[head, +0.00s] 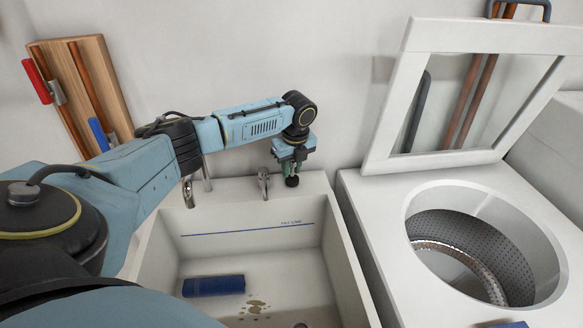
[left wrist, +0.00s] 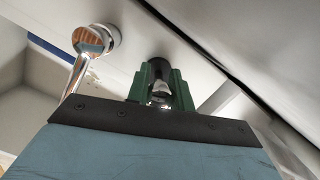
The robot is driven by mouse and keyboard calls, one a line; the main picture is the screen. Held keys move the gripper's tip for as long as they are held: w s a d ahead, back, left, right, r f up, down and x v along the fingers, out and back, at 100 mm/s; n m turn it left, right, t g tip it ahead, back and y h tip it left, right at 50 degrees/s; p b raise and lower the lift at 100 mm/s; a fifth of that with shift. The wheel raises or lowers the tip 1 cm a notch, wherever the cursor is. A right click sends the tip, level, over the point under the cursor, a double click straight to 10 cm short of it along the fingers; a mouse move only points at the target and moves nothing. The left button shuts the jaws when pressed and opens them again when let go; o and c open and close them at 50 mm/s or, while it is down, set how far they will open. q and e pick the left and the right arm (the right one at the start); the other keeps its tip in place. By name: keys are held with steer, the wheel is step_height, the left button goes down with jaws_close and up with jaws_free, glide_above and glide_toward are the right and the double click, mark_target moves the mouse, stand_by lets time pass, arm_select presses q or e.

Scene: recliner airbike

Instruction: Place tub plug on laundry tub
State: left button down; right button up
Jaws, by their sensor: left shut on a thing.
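My left gripper (head: 290,168) has green fingers and points down at the back right ledge of the laundry tub (head: 346,262), right of a small metal lever. It is shut on a small dark piece, the tub plug (head: 292,181), at the ledge's height in the picture; I cannot tell whether the plug touches the ledge. In the left wrist view the green fingers (left wrist: 161,90) close around the dark round plug (left wrist: 159,66). The fingers partly hide it. My right gripper is not in view.
A faucet (head: 188,192) and the lever (head: 263,183) stand on the tub's back ledge. A washer (head: 385,215) with raised lid (head: 392,105) stands right. A wooden board with pipes (head: 95,75) leans left.

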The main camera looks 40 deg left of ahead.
mark_target(295, 181)
arm_select(q)
steer(key=shift+f, duration=0.15)
steer(key=c, duration=1.2)
jaws_free()
steer(key=shift+c, duration=0.2)
step_height(295, 181, up, 12)
steer(key=d+p, duration=0.1)
steer(key=shift+s+d, duration=0.25)
steer(key=shift+d, duration=0.15)
